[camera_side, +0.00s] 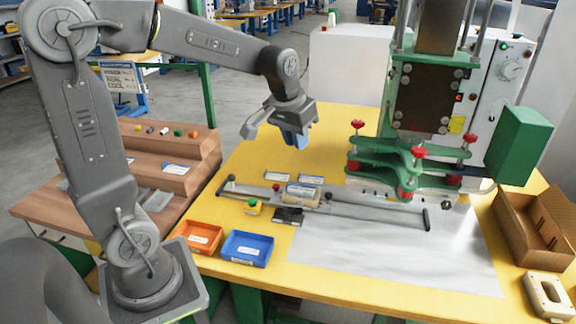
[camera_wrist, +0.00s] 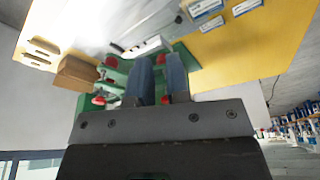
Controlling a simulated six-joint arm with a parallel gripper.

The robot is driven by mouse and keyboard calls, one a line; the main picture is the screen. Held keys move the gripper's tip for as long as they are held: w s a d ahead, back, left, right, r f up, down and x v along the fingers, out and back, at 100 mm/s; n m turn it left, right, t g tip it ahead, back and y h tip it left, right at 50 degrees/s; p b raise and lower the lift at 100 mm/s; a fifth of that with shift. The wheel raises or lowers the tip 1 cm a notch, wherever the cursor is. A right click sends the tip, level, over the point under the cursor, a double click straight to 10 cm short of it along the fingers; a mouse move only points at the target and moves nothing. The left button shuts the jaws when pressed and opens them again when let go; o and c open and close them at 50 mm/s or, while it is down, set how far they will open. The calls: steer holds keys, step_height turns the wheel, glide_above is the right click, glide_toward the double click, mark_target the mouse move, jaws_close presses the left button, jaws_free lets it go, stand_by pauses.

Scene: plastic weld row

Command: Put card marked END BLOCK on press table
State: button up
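Several small white cards with blue print lie on the yellow press table (camera_side: 340,120): a left card (camera_side: 277,176), a right card (camera_side: 310,179) and a front card (camera_side: 302,190) on a tan block. Cards also show at the top of the wrist view, one of them a printed card (camera_wrist: 212,23). The lettering is too small to tell which is marked END BLOCK. My gripper (camera_side: 296,140) hangs above the table's back left part, apart from the cards. In the wrist view its two blue fingers (camera_wrist: 163,78) stand apart with a gap and nothing between them.
The green press (camera_side: 425,100) with red knobs stands right of my gripper. A rail (camera_side: 375,211) crosses the table. An orange tray (camera_side: 199,237) and a blue tray (camera_side: 247,249) sit at front left. A brown stepped shelf (camera_side: 165,150) holds more cards. A cardboard box (camera_side: 535,225) stands right.

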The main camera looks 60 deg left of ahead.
steer(key=w+a+f+n+g, duration=0.1)
steer(key=w+a+f, duration=0.4)
steer(key=a, duration=0.1)
steer(key=n+g, duration=0.2)
steer(key=n, duration=0.2)
glide_toward(292, 187)
steer(key=shift+s+a+f+h, duration=0.15)
steer(key=shift+s+a+h, duration=0.3)
steer(key=shift+s, duration=0.25)
steer(key=shift+a+f, duration=0.15)
steer(key=shift+f, duration=3.45)
steer(key=shift+c, duration=0.5)
jaws_close()
steer(key=shift+r, duration=0.15)
steer(key=shift+r, duration=2.1)
